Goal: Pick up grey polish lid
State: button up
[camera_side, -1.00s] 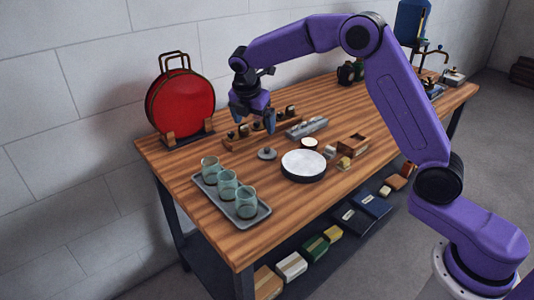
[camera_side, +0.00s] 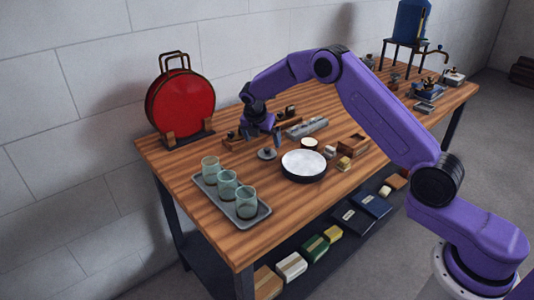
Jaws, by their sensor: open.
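The grey polish lid (camera_side: 267,154) is a small round grey disc with a knob on top. It lies flat on the wooden bench, left of a round tin with a white top (camera_side: 304,164). My gripper (camera_side: 265,142) is low, right above and slightly behind the lid. Its jaws are open, with one blue fingertip showing at the right. I cannot tell whether the fingers touch the lid.
A tray (camera_side: 243,224) with three glasses stands in front, left of the lid. A wooden rack (camera_side: 235,146) is close behind my gripper. A grey metal piece (camera_side: 307,127), a small wooden box (camera_side: 353,146) and a red round case (camera_side: 182,103) stand around. The front right bench is clear.

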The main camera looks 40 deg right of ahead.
aim_at(266, 149)
jog(key=shift+x, duration=3.35)
jog(key=shift+d, duration=0.15)
jog(key=shift+s, duration=0.1)
jog(key=c, duration=1)
jog(key=shift+c, duration=0.3)
